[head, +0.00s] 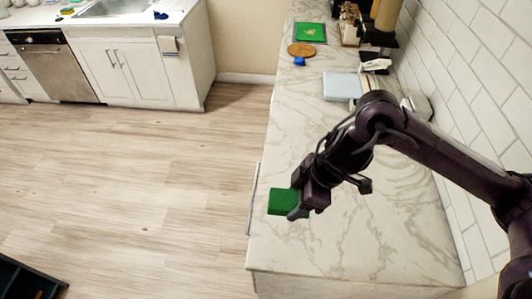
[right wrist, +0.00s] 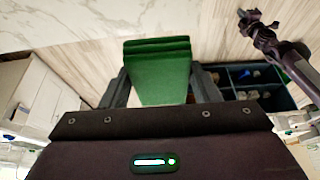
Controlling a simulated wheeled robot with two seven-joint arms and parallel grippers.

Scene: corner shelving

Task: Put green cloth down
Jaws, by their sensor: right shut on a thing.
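The green cloth (head: 282,202) is a folded, block-like piece near the left edge of the marble counter (head: 330,240) in the head view. My right gripper (head: 296,208) is shut on it. In the right wrist view the green cloth (right wrist: 160,72) sits between both fingers, its folded layers at the far end. Whether the cloth touches the counter or hangs just above it I cannot tell. My left gripper (right wrist: 250,19) shows small at the upper right of the right wrist view, away from the cloth; its opening is unclear.
The counter is bare around the gripper. Farther back lie a pale blue box-like item (head: 342,86), a round wooden board (head: 301,50) and a green board (head: 310,32). A tiled wall (head: 470,75) bounds the right. A dark compartmented bin (head: 25,280) stands at lower left.

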